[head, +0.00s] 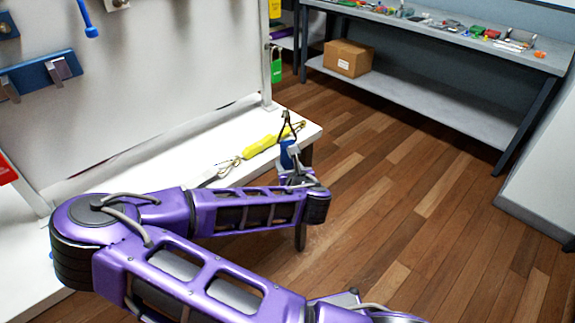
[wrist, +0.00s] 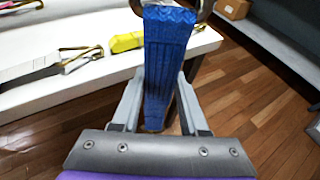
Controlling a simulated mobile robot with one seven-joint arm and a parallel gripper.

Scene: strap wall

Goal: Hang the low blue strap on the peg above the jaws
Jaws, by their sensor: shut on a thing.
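The blue strap (wrist: 165,50) runs upright between the two fingers of my gripper (wrist: 160,95), which is shut on it, in the wrist view. A metal ring or hook (wrist: 202,9) shows at the strap's top, cut by the frame edge. In the head view the strap (head: 288,155) is a small blue patch at my gripper (head: 293,172), beside the bench's right end, with a dark loop (head: 285,122) above it.
A yellow strap (head: 262,145) with metal hooks lies on the white bench (head: 150,150). A grey strap (wrist: 32,72) lies on it too. A blue rack (head: 40,75) is on the panel. A grey table (head: 440,25) with a cardboard box (head: 348,58) stands behind; open floor lies right.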

